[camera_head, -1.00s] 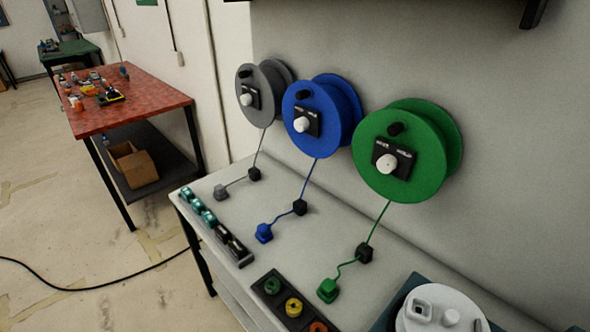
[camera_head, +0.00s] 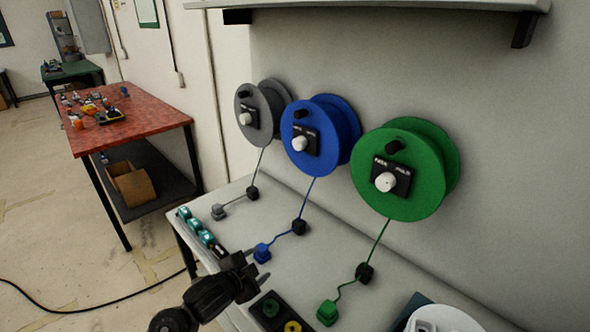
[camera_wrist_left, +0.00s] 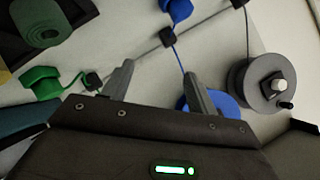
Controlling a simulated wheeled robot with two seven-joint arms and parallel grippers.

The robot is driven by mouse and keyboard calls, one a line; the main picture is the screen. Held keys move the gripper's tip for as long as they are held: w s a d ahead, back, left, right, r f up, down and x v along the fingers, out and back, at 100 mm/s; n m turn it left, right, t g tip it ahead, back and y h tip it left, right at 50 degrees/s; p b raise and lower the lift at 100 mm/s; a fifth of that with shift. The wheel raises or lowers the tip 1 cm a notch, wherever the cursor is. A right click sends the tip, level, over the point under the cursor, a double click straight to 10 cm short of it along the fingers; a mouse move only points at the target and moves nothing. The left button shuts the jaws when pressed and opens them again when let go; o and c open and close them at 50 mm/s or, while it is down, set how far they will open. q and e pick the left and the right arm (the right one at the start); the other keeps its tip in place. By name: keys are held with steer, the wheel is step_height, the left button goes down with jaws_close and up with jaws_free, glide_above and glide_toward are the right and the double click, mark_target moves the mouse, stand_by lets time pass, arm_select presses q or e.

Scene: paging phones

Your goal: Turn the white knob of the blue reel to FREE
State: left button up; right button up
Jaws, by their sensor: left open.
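The blue reel (camera_head: 343,113) is mounted on the wall between a grey reel and a green reel. Its white knob (camera_head: 300,143) sits on a black label plate (camera_head: 312,136); the lettering is too small to read. My left gripper (camera_head: 258,269) is open and empty, over the front part of the bench, below and left of the blue reel and apart from it. In the left wrist view the open fingers (camera_wrist_left: 159,70) show, with part of the blue reel (camera_wrist_left: 228,107) behind one finger; its knob is hidden there. My right gripper is not in view.
The grey reel (camera_head: 272,95) and green reel (camera_head: 390,207) flank the blue one, with similar knobs. Cords run down to a blue plug (camera_head: 262,251), grey plug (camera_head: 218,212) and green plug (camera_head: 327,313) on the bench (camera_head: 340,245). A shelf (camera_head: 380,6) hangs above.

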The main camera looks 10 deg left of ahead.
arm_select(q)
steer(key=w+r+m+t+h, duration=0.35)
steer(key=w+r+m, duration=0.35)
steer(key=w+r, duration=0.55)
steer(key=m+h, duration=0.4)
steer(key=m, duration=0.2)
glide_toward(297, 145)
steer(key=shift+n+g+y, duration=0.25)
steer(key=shift+n+g, duration=0.05)
steer(key=shift+g, duration=0.05)
steer(key=p+x, duration=0.1)
steer(key=x, duration=0.1)
steer(key=p+x, duration=0.1)
steer(key=x, duration=0.2)
steer(key=r+p+x, duration=0.1)
steer(key=x, duration=0.2)
steer(key=shift+x, duration=0.8)
steer(key=shift+a, duration=0.1)
steer(key=c, duration=1)
